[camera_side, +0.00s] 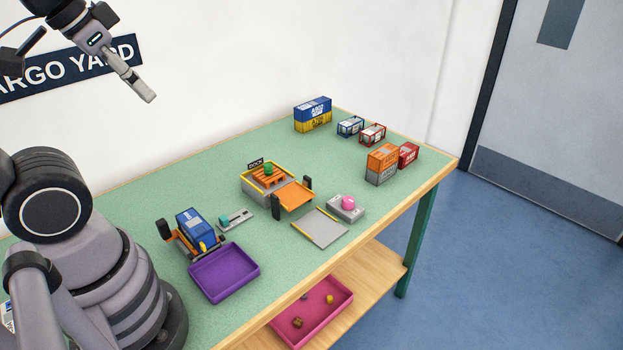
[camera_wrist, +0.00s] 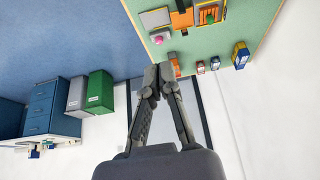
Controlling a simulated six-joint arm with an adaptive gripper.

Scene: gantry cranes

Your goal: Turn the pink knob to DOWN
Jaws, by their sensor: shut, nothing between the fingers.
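The pink knob (camera_side: 348,202) sits on a small grey box (camera_side: 346,212) near the front edge of the green table, right of the middle. It also shows small in the wrist view, as a pink dot (camera_wrist: 158,40) on the table. Its pointing direction and any labels are too small to read. My gripper (camera_side: 148,97) is high above the table at the upper left, in front of the wall, far from the knob. In the wrist view its fingers (camera_wrist: 166,70) are closed together with nothing between them.
A flat grey plate (camera_side: 320,228) lies left of the knob box. An orange ramp and dock (camera_side: 293,195) stand behind it. Several containers (camera_side: 383,160) stand at the far right. A purple tray (camera_side: 224,273) is at the front. A pink tray (camera_side: 313,312) is on the lower shelf.

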